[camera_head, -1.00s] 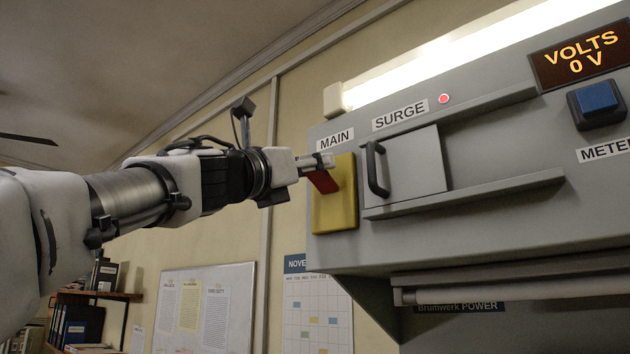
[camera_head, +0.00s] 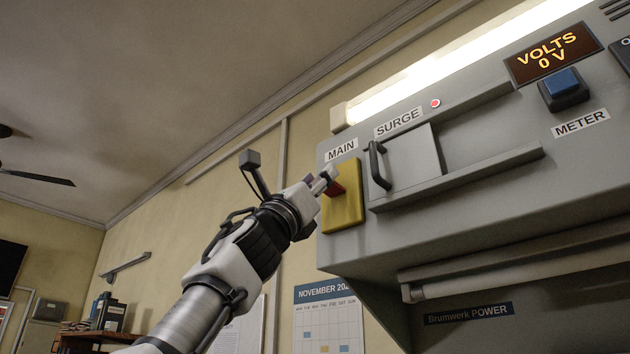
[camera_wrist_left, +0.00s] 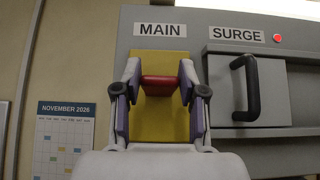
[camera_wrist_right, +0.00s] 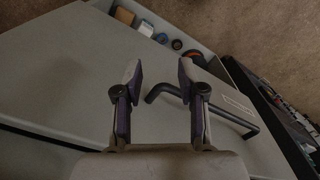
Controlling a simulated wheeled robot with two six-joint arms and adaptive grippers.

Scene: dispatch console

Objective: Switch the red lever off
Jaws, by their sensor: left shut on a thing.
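The red lever (camera_head: 337,188) sits on the yellow plate (camera_head: 345,212) under the MAIN label on the grey console. My left gripper (camera_head: 326,178) reaches up to it from below left and is shut on it. In the left wrist view the lever (camera_wrist_left: 160,80) is a red bar lying crosswise between the two fingers, in front of the yellow plate. The fingers hide part of it in the head view, so its exact angle is hard to tell. My right gripper (camera_wrist_right: 158,75) is open and empty in the right wrist view, over a grey surface with a black handle.
Right of the plate is the SURGE cover (camera_head: 412,163) with a black handle (camera_head: 378,165) and a small red light (camera_head: 435,103). The display (camera_head: 552,54) reads VOLTS 0 V. A blue button (camera_head: 562,82) is above the METER label. A calendar (camera_head: 328,318) hangs below left.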

